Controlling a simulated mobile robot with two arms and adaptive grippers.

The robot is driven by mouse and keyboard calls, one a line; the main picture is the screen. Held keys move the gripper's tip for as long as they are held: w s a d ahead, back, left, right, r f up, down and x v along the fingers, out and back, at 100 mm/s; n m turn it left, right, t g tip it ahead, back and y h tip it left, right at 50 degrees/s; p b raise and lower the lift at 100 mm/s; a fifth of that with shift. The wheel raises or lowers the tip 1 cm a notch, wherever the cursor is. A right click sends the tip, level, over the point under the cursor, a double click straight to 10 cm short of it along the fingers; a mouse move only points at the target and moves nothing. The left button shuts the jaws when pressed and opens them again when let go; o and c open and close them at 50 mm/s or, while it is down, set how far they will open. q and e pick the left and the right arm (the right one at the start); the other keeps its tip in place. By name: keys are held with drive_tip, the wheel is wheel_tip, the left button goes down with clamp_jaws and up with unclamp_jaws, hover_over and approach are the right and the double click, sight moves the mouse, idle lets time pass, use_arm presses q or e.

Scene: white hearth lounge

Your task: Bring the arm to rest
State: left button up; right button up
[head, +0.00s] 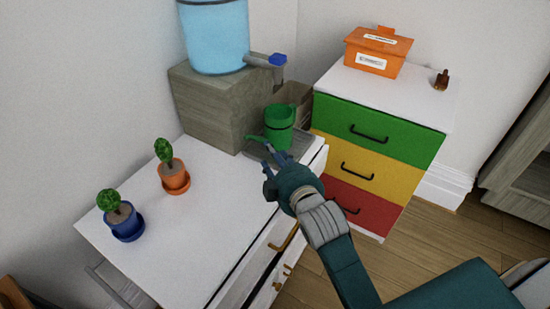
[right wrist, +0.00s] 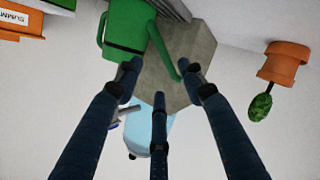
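My right gripper (head: 268,165) reaches in from the lower right over the white cabinet's right edge. Its three dark fingers (right wrist: 160,85) are spread apart in the right wrist view, with nothing clearly held between them. A green watering can (head: 279,128) stands upright just beyond the fingertips, under the dispenser's tap, its spout toward the left. In the right wrist view the can (right wrist: 127,25) appears upside down, its spout near the fingertips; I cannot tell whether they touch. My left gripper is not in view.
A blue water tank (head: 215,38) sits on a wooden block (head: 205,105). Two potted plants, orange (head: 174,177) and blue (head: 124,222), stand left on the white cabinet (head: 165,235). A coloured drawer unit (head: 375,133) holding an orange box (head: 376,52) stands right. Floor (head: 430,225) shows beyond it.

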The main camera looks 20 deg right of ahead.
drive_tip(key=shift+s+r, duration=0.15)
drive_tip(key=shift+s, duration=0.2)
